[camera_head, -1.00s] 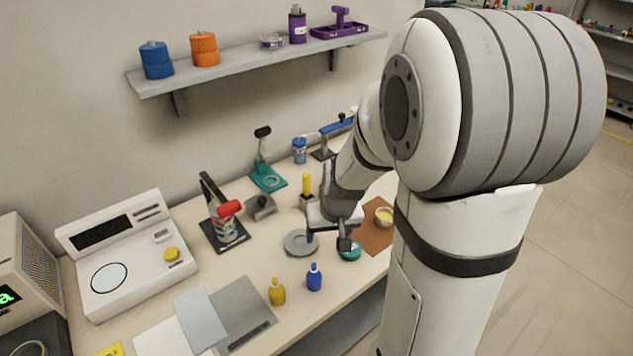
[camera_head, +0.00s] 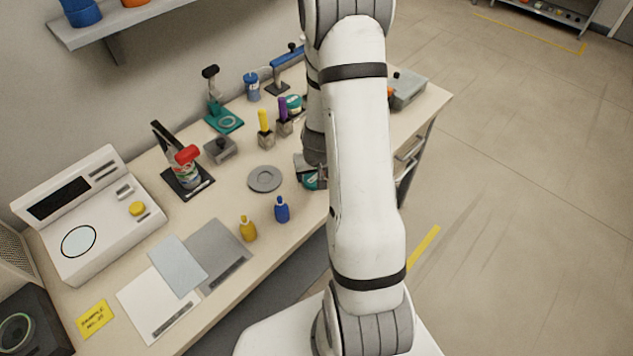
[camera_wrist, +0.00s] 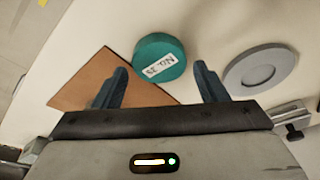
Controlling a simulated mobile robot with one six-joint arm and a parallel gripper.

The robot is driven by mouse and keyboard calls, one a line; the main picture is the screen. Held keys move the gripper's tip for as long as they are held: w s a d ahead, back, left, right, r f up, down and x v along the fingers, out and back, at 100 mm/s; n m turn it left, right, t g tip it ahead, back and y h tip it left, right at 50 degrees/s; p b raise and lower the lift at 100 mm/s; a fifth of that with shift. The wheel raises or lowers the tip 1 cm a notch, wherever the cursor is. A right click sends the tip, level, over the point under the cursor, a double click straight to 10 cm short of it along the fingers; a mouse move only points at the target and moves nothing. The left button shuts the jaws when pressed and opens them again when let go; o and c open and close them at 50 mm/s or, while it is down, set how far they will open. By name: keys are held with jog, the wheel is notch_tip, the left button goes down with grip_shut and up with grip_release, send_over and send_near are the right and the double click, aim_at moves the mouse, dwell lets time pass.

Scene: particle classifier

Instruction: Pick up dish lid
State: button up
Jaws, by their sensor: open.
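The dish lid looks to be the round teal piece (camera_wrist: 160,58) with a white "No. 35" label. In the wrist view it lies on the table, partly over the brown mat (camera_wrist: 90,85). My gripper (camera_wrist: 160,72) is open, with its two dark blue fingers spread on either side of the lid and nothing held. I cannot tell how high the fingers are above it. In the head view a small part of the teal lid (camera_head: 311,181) shows beside my arm, which hides most of the gripper. The dish itself is not visible now.
A grey round disc (camera_wrist: 262,70) lies close to the right finger, and also shows in the head view (camera_head: 265,179). Blue (camera_head: 282,210) and yellow (camera_head: 248,229) bottles stand nearer the table's front edge. Holders with yellow (camera_head: 265,124) and purple (camera_head: 283,112) tools stand behind.

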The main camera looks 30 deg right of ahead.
jog(key=shift+b+x, duration=0.35)
jog(key=shift+x, duration=0.75)
jog(key=shift+r, duration=0.1)
jog(key=c, duration=0.8)
jog(key=shift+o, duration=0.2)
